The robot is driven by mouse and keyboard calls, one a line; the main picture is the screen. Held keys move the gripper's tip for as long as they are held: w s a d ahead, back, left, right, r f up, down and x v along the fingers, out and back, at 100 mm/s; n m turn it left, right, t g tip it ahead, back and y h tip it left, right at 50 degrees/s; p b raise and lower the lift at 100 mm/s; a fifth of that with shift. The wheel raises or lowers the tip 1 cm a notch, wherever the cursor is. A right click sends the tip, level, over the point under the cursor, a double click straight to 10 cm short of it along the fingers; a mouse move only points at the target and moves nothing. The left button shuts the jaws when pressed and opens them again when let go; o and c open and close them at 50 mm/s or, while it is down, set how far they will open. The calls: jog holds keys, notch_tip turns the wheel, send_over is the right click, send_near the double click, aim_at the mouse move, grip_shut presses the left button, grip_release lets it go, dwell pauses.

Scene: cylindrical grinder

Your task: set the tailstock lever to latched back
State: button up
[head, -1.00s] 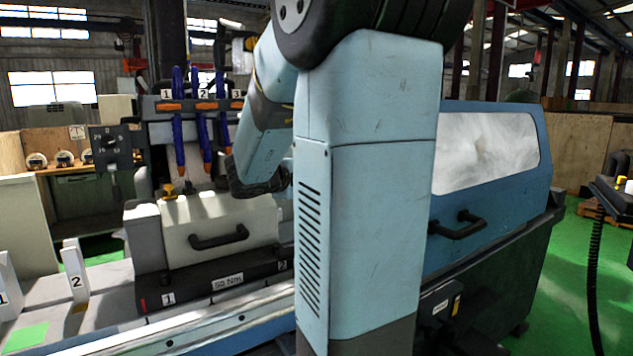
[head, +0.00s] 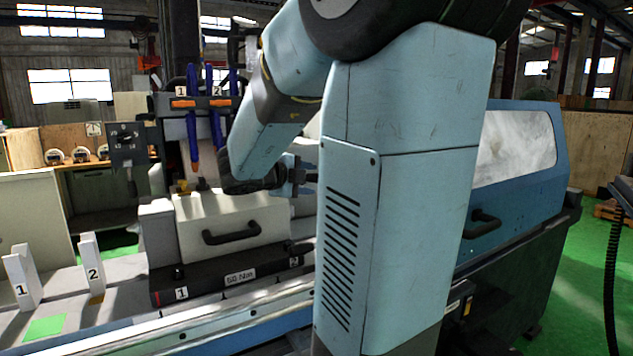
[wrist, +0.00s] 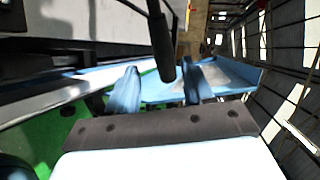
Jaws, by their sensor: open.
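In the wrist view a dark rod with a thick black grip (wrist: 163,48), likely the tailstock lever, comes down from the top edge. Its rounded end lies between the two blue fingers of my gripper (wrist: 161,72) in the picture. The fingers are apart, and I cannot tell whether either touches the grip. In the head view my gripper (head: 296,176) is beside the cream housing's upper right, partly hidden by my arm. The lever's pivot and its latched position cannot be made out.
The cream housing (head: 190,215) with a black handle stands on a dark base (head: 215,287) marked 50 Nm. Blue coolant hoses (head: 193,120) hang behind it. White numbered blocks (head: 92,262) stand at left. A blue machine guard (head: 545,150) lies to the right.

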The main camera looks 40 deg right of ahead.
jog(key=v, duration=0.9)
jog(key=shift+f, duration=0.1)
